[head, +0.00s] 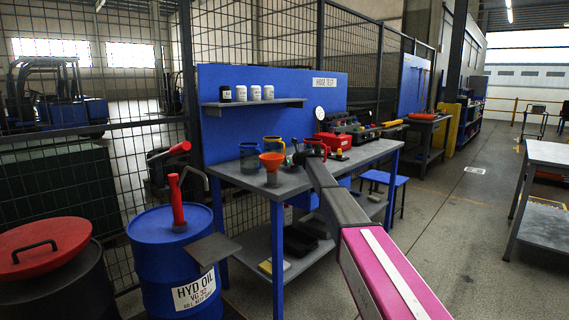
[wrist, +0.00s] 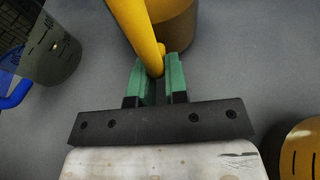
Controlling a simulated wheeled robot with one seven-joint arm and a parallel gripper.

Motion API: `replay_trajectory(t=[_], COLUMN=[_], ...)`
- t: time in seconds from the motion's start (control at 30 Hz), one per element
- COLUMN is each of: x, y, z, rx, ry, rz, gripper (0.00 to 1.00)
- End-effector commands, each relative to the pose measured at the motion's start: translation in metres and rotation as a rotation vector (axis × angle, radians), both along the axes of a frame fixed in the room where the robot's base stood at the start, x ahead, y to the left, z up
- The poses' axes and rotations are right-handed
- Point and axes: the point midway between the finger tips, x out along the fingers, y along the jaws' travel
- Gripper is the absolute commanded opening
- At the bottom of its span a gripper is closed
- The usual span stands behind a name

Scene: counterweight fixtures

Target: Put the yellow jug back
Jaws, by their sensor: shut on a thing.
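My gripper (wrist: 161,82) has green finger pads and is shut on that handle. The jug's base is hidden, so I cannot tell whether it touches the bench top.
A blue jug (head: 250,157) stands left of the yellow one. A shelf (head: 255,105) with several small pots hangs above. A red box (head: 333,140) sits to the right on the bench (head: 358,157).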

Motion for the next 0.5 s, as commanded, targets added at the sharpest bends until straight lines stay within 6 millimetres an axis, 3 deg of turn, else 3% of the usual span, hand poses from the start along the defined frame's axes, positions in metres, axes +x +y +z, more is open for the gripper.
replay_trajectory(t=[0.37, 0.4, 0.43, 0.5], x=[0.0001, -0.0001, 0.0001, 0.0], y=[0.0, 0.0, 0.0, 0.0], z=[-0.0051, -0.0055, -0.0055, -0.0054], rx=[0.003, 0.001, 0.001, 0.001], ry=[0.0, 0.0, 0.0, 0.001], rz=[-0.001, 0.0, 0.0, 0.0], gripper=[0.0, 0.27, 0.37, 0.4])
